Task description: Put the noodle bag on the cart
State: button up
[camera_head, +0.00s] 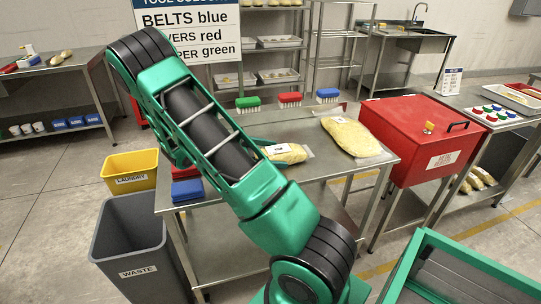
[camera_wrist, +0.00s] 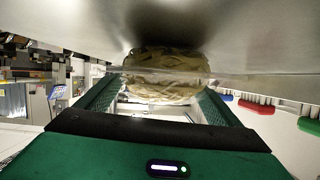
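A small clear bag of pale yellow contents with a white label (camera_head: 285,153), perhaps the noodle bag, is at the middle steel table (camera_head: 310,171). It also shows between my fingers in the wrist view (camera_wrist: 160,78). A larger similar bag (camera_head: 350,136) lies on the table to its right. My gripper (camera_wrist: 160,90) has its fingers wide apart, one on each side of the small bag. I cannot tell whether they press on it. In the head view my arm hides most of the gripper. I cannot tell which thing is the cart.
Green (camera_head: 248,103), red (camera_head: 289,98) and blue (camera_head: 327,95) brushes stand along the table's back. A red lidded box (camera_head: 420,135) adjoins its right side. A yellow laundry bin (camera_head: 131,173) and grey waste bin (camera_head: 133,250) stand left. A green-framed unit (camera_head: 460,270) is front right.

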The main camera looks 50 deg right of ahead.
jog(key=v, duration=1.2)
jog(key=s+r+n+t+y, duration=0.1)
jog(key=s+r+n+y, duration=0.25)
jog(key=s, duration=0.35)
jog(key=s+r+n+t+y, duration=0.1)
jog(key=s+r+n+y, duration=0.1)
jog(key=s+n+y, duration=0.3)
jog(key=s+a+r+n+t+y, duration=0.3)
jog(key=s+a+n, duration=0.7)
jog(key=s, duration=0.4)
jog(key=shift+a+r+t+y, duration=0.2)
jog(key=shift+a+t+y, duration=0.15)
jog(key=shift+a+t, duration=0.5)
jog(key=shift+d, duration=0.15)
